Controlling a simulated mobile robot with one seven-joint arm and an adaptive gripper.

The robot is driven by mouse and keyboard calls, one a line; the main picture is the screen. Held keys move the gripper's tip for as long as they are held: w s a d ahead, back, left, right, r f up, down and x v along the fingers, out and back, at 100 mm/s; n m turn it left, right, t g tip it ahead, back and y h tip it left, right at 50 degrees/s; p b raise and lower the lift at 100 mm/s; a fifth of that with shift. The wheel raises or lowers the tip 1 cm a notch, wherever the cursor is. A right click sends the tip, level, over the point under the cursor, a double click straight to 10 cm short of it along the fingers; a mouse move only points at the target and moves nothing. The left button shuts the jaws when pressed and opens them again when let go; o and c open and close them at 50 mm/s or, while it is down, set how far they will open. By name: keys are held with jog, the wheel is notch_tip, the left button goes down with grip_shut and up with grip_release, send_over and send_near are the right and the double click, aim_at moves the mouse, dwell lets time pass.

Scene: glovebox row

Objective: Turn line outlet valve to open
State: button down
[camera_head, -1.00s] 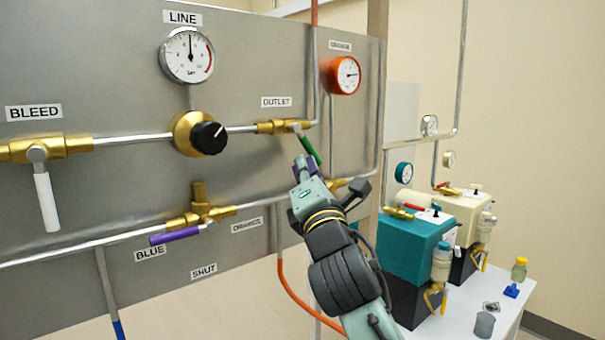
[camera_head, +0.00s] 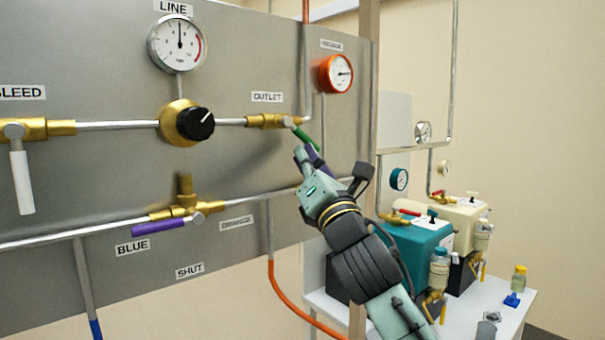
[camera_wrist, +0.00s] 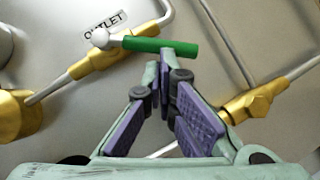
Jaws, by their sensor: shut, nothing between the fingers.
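The line outlet valve (camera_head: 272,121) is a brass body on the upper pipe, below the OUTLET label (camera_head: 267,97). Its green lever (camera_head: 305,137) slants down and to the right from the pivot in the head view. In the wrist view the green lever (camera_wrist: 160,46) lies across the picture, just beyond my fingertips. My gripper (camera_head: 307,155) is shut and empty, with its tips close to the lever's lower end. In the wrist view my gripper (camera_wrist: 168,62) has its purple pads below the lever; I cannot tell whether the tips touch it.
The line regulator knob (camera_head: 195,123) and line gauge (camera_head: 177,43) are left of the valve. A purple lever (camera_head: 158,227) sits on the lower pipe. An orange gauge (camera_head: 336,73) is at right. A white bench (camera_head: 468,310) with teal and cream units stands right of the panel.

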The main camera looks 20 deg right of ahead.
aim_at(316, 145)
jog(key=shift+w+d+r, duration=0.25)
jog(key=shift+d+r, duration=0.35)
jog(key=shift+d, duration=0.05)
jog(key=shift+w+d+r, duration=0.25)
jog(key=shift+d+r, duration=0.3)
jog(key=shift+d, duration=0.2)
